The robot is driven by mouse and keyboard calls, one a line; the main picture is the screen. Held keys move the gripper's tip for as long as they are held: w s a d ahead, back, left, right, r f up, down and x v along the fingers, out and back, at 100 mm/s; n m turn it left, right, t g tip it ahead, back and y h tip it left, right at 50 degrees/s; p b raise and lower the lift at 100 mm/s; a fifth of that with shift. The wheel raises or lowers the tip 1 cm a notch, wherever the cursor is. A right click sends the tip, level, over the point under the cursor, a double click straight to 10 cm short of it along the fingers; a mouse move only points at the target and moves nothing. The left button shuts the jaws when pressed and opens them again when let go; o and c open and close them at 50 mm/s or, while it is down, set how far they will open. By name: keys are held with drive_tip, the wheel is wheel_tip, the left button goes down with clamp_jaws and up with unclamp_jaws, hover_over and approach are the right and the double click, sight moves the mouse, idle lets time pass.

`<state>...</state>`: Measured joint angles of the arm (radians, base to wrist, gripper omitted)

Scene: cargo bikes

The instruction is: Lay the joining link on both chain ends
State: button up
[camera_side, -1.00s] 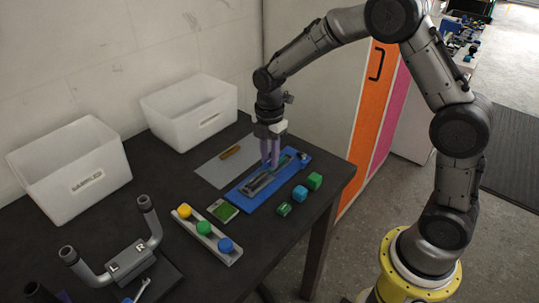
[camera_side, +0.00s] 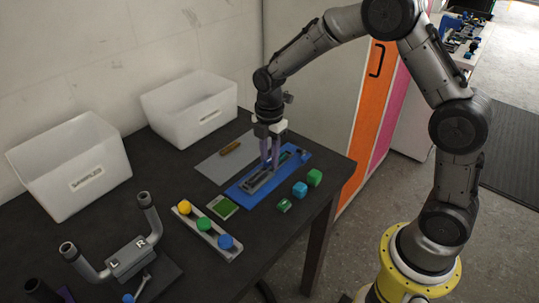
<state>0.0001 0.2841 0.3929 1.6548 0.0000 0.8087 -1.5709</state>
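My gripper (camera_side: 270,158) points straight down over the blue board (camera_side: 245,199). Its two purple fingers show a narrow gap and their tips reach down to the grey fixture (camera_side: 262,182) on the board. The joining link and the two chain ends are too small to make out here. The fingers hide part of the fixture, and I cannot tell whether anything is between them.
A grey sheet (camera_side: 210,168) with a brown piece (camera_side: 230,148) lies behind the board. Blue (camera_side: 300,189) and green (camera_side: 315,177) blocks stand at right. A tray of coloured knobs (camera_side: 190,223), handlebar (camera_side: 128,259) and white bins (camera_side: 72,172) stand left.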

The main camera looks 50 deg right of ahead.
drive_tip(key=o, duration=0.4)
drive_tip(key=s+r+t, duration=0.1)
drive_tip(key=s+r, duration=0.1)
drive_tip(key=r, duration=0.9)
drive_tip(key=s+r+t, duration=0.1)
drive_tip(key=s+r, duration=0.2)
drive_tip(key=r, duration=0.7)
drive_tip(key=s+r+m+t, duration=0.2)
drive_tip(key=s+r+m, duration=0.15)
drive_tip(key=s, duration=0.55)
drive_tip(key=s+f+m, duration=0.2)
drive_tip(key=s+m, duration=0.2)
drive_tip(key=s+f+m+t, duration=0.1)
drive_tip(key=s+f+m, duration=0.2)
drive_tip(key=m, duration=0.2)
drive_tip(key=s+f+m, duration=0.2)
drive_tip(key=s+m, duration=0.2)
drive_tip(key=m, duration=0.1)
drive_tip(key=shift+s+f+m+t, duration=0.25)
drive_tip(key=shift+s+f+t, duration=0.05)
drive_tip(key=shift+f, duration=0.05)
